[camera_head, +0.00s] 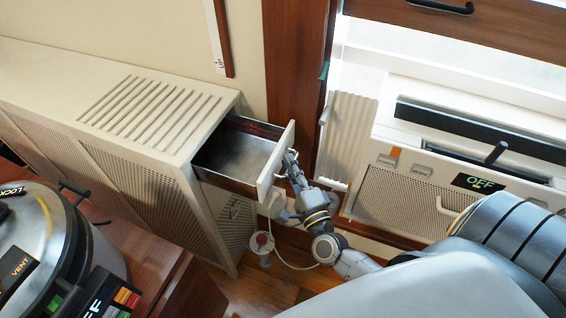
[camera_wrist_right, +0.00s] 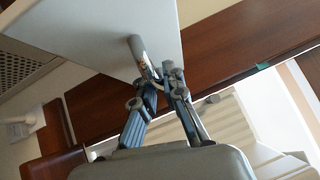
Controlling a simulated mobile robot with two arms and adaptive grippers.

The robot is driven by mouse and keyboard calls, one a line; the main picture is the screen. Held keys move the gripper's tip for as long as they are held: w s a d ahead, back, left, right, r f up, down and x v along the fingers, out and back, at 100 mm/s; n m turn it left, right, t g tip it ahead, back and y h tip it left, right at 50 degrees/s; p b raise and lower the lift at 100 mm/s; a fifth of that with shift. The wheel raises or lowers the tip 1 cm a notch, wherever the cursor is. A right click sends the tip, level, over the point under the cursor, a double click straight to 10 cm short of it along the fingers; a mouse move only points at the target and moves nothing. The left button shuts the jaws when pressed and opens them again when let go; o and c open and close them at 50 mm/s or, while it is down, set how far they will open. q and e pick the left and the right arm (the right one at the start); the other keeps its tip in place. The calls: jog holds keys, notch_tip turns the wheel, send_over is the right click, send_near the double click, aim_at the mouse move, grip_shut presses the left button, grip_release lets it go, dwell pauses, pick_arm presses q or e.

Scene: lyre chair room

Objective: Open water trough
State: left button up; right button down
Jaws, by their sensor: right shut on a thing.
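The water trough (camera_head: 276,162) is a metal-lined drawer with a white front, at the end of the white cabinet in the head view. It stands pulled out, and its empty-looking inside shows. My right gripper (camera_head: 288,168) is at the outer face of that front. In the right wrist view, my right gripper (camera_wrist_right: 160,82) is shut on the round metal handle (camera_wrist_right: 139,54) of the trough's front panel. The fingers partly hide the handle. My left gripper is out of view.
The white cabinet (camera_head: 70,85) has a slatted vent on top. A pressure-cooker-like pot (camera_head: 40,230) stands on a wooden surface at the lower left. A white panel unit (camera_head: 420,185) marked OFF is at the right. A small white-and-red object (camera_head: 262,245) stands on the wooden floor.

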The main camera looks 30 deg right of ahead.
jog(key=c, duration=1.7)
grip_release()
jog(key=s+a+f, duration=0.1)
jog(key=s, duration=1.1)
jog(key=shift+a+f, duration=0.3)
jog(key=shift+f, duration=0.05)
jog(key=shift+w+f, duration=0.1)
jog(key=s+a+f+n+g+y, duration=0.2)
jog(key=f+n+g, duration=0.35)
jog(key=f, duration=0.85)
jog(key=s+a+f+n+g+y, duration=0.1)
jog(key=s+f+n+g+y, duration=0.15)
jog(key=f+n, duration=0.85)
jog(key=s+d+f+n+g+h, duration=0.1)
jog(key=s+f+n+g, duration=0.6)
jog(key=s+f, duration=1.5)
jog(key=g, duration=0.3)
jog(key=shift+d+f+h, duration=0.15)
jog(key=shift+d+h, duration=0.1)
jog(key=shift+h, duration=0.1)
